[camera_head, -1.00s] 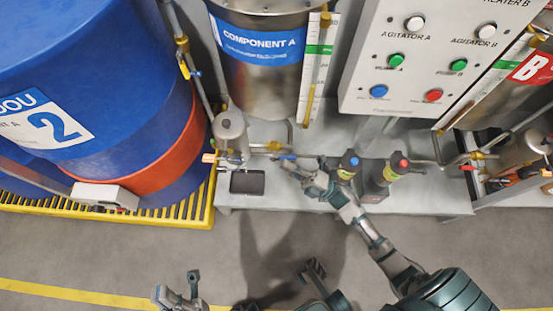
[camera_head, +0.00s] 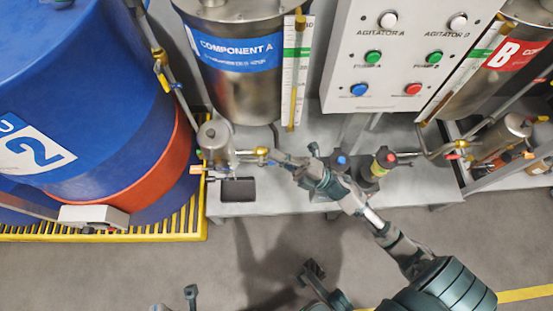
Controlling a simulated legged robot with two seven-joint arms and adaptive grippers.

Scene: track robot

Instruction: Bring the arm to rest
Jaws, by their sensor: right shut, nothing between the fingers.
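My right arm reaches from the lower right over the grey bench (camera_head: 230,206). Its dark gripper (camera_head: 284,160) is shut and empty. In the picture its tip is close to the brass valve (camera_head: 258,152) beside the small metal cylinder (camera_head: 216,142). I cannot tell whether it touches the valve or is above it. The wrist partly covers a dark bottle with a blue cap (camera_head: 340,157).
A red-capped bottle (camera_head: 386,157) stands right of the wrist. Behind are the Component A tank (camera_head: 240,85) and the button panel (camera_head: 395,60). A blue drum (camera_head: 90,90) stands on a yellow grating (camera_head: 170,229) at left. Grey floor (camera_head: 390,290) lies in front.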

